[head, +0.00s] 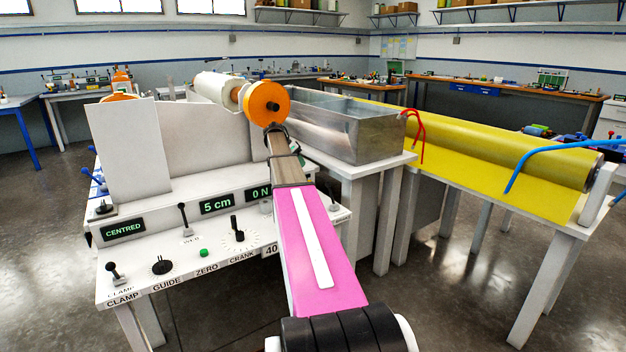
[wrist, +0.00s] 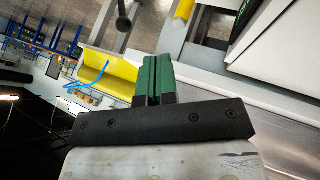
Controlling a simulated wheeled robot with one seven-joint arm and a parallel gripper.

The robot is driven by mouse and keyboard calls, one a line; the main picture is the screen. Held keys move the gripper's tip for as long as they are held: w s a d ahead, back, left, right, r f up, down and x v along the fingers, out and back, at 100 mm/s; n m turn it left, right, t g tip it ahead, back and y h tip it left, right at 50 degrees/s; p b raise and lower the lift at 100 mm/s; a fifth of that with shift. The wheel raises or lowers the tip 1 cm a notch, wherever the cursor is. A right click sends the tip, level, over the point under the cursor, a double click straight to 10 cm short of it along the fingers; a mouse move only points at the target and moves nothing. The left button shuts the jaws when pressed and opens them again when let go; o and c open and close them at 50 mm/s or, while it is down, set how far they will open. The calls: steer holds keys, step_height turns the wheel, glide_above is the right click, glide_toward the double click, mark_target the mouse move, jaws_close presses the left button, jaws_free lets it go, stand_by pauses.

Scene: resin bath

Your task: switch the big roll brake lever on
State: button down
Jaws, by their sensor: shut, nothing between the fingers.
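My gripper (wrist: 154,62) shows in the wrist view with its green fingers pressed together and nothing between them. A dark lever or rod with a round black knob (wrist: 123,22) stands beyond the fingertips, apart from them; I cannot tell whether it is the brake lever. In the head view my arm reaches toward the white roll (head: 217,88) with the orange disc (head: 266,104), and my fingers cannot be made out there. A big yellow roll (head: 505,145) lies at the right. No lever labelled as the big roll brake is readable.
The white control bench (head: 150,285) carries a clamp lever (head: 113,270), a guide knob (head: 162,266), a crank dial (head: 237,232) and a green button (head: 203,253). Blue (head: 545,155) and red (head: 415,130) curved pieces are near the yellow roll.

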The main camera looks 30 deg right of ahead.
mark_target(331, 194)
stand_by(0.3)
steer(key=x, duration=1)
steer(key=shift+s+f, duration=0.15)
steer(key=shift+f, duration=0.05)
steer(key=shift+s+d+r, duration=0.15)
steer(key=shift+s, duration=0.45)
steer(key=shift+s+d+r, duration=0.15)
steer(key=shift+s+r, duration=0.05)
steer(key=shift+s, duration=0.35)
steer(key=shift+s+d+r, duration=0.15)
steer(key=shift+s, duration=0.45)
steer(key=shift+s+r, duration=0.1)
steer(key=shift+s, duration=0.05)
